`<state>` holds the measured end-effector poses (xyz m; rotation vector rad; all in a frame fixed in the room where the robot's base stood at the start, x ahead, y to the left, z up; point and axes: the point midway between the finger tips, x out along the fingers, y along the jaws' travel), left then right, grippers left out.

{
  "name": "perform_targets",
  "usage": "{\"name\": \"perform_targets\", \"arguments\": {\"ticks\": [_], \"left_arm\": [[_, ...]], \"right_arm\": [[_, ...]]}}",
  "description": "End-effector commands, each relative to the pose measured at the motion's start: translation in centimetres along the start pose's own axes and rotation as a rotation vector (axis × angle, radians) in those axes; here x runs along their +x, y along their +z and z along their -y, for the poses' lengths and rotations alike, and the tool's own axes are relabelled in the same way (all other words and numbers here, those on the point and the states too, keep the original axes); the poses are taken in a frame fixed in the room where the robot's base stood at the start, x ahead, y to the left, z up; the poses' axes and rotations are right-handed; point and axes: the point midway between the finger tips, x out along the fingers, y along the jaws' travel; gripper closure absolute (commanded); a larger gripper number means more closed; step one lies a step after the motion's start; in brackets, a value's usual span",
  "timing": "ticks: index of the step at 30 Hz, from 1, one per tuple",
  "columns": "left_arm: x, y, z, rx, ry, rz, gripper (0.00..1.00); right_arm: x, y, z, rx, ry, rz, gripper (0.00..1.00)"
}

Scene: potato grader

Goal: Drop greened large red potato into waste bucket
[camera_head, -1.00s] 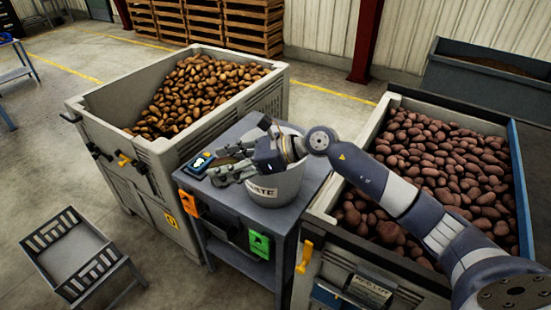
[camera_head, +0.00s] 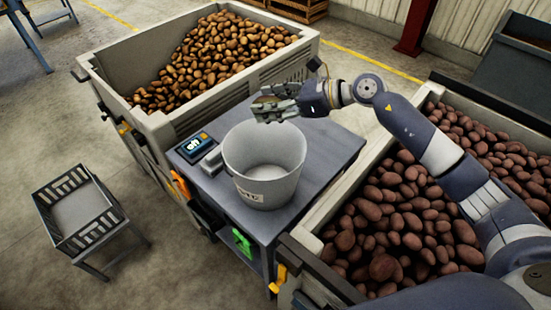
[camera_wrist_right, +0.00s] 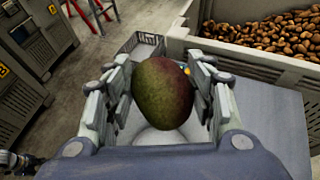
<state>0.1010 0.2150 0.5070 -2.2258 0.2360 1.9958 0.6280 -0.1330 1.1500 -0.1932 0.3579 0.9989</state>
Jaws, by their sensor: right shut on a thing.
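The large red potato (camera_wrist_right: 163,94) shows a wide green patch in the right wrist view. My right gripper (camera_head: 274,104) is shut on it, with a finger on each side. In the head view the potato is mostly hidden by the fingers. The white waste bucket (camera_head: 262,172) stands on the small grey table, with its pale floor showing and nothing seen in it. The gripper is above the bucket's far rim. In the right wrist view the bucket (camera_wrist_right: 160,137) shows below the potato.
The grey table (camera_head: 330,150) also holds a small device with a blue screen (camera_head: 194,143). A large bin of brown potatoes (camera_head: 95,62) stands behind left, and a bin of red potatoes (camera_head: 310,240) at right. An empty slatted crate (camera_head: 58,188) stands at left.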

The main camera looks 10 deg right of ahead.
Motion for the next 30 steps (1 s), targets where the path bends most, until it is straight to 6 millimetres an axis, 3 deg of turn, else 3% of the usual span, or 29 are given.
{"name": "perform_targets", "arguments": {"ticks": [6, 10, 16, 21, 25, 26, 29, 30], "left_arm": [[1.1, 2.9, 2.5, 0.005, -0.029, 0.04, 0.6], [1.9, 3.8, 3.1, 0.006, -0.036, 0.052, 0.6], [3.0, 2.6, 1.8, 0.001, -0.02, 0.033, 0.6], [3.1, 0.7, 0.6, 0.003, -0.007, 0.003, 0.6], [3.1, 0.6, 0.8, 0.005, -0.009, 0.002, 0.6], [3.1, 0.7, 0.9, 0.005, -0.01, 0.003, 0.6], [3.1, 1.1, 1.3, 0.007, -0.015, 0.01, 0.6], [3.0, 1.3, 1.4, 0.007, -0.016, 0.013, 0.6]], "right_arm": [[0.8, -1.9, 0.0, 0.002, 0.0, 0.001, 0.77], [1.4, -3.4, 0.0, 0.002, -0.001, 0.001, 0.77], [2.1, -5.1, 0.0, 0.001, -0.001, 0.002, 0.77], [2.2, -5.2, 0.0, 0.0, -0.001, 0.002, 0.77], [2.2, -5.2, 0.0, 0.0, -0.001, 0.002, 0.77], [2.2, -5.2, 0.0, 0.0, -0.001, 0.002, 0.47], [2.2, -5.2, 0.0, 0.0, -0.001, 0.002, 0.26], [2.2, -5.2, 0.0, 0.0, -0.001, 0.002, 0.26]]}}
